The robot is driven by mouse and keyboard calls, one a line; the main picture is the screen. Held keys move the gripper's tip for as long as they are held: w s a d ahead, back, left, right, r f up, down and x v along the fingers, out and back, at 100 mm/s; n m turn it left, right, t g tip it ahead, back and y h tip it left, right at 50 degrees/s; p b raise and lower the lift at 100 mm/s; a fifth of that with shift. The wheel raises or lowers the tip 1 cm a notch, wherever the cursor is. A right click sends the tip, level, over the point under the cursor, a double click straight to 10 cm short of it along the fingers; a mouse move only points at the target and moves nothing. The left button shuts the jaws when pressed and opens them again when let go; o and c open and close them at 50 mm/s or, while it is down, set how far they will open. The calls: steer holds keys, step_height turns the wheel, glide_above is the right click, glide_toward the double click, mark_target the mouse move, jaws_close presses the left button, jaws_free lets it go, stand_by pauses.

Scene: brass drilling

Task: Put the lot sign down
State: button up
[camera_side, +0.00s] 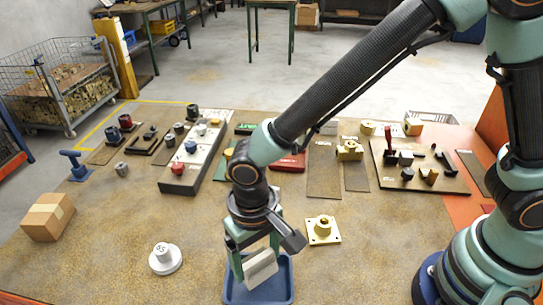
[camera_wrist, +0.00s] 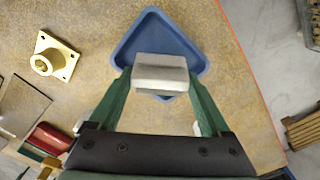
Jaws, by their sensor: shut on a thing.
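A pale grey-white block, which I take to be the lot sign (camera_side: 261,268), is held between the two green fingers of my gripper (camera_side: 254,256). In the wrist view the sign (camera_wrist: 160,66) spans the gap between the fingertips of my gripper (camera_wrist: 159,82), which is shut on it. No lettering can be read on it. A blue tray (camera_side: 287,291) lies on the brown bench top below or just behind the sign; in the wrist view the tray (camera_wrist: 158,26) shows beyond it. I cannot tell whether the sign touches the tray.
A brass flanged fitting (camera_side: 323,230) stands right of my gripper. A white flanged part (camera_side: 165,259) stands to the left, and a cardboard box (camera_side: 47,217) is at far left. Boards with several parts fill the back. The bench between white part and tray is clear.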

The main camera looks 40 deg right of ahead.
mark_target(258, 270)
steer(key=shift+f, duration=1.75)
steer(key=shift+f, duration=0.15)
steer(key=o, duration=1.2)
step_height(258, 270, up, 12)
steer(key=shift+w, duration=0.15)
steer(key=d+r+t, duration=0.3)
steer(key=d+r, duration=0.2)
steer(key=d, duration=0.8)
steer(key=w+d+r+t, duration=0.1)
steer(key=d+r, duration=0.4)
steer(key=d, duration=0.9)
steer(key=shift+r+t, duration=0.4)
steer(key=shift+t, duration=0.5)
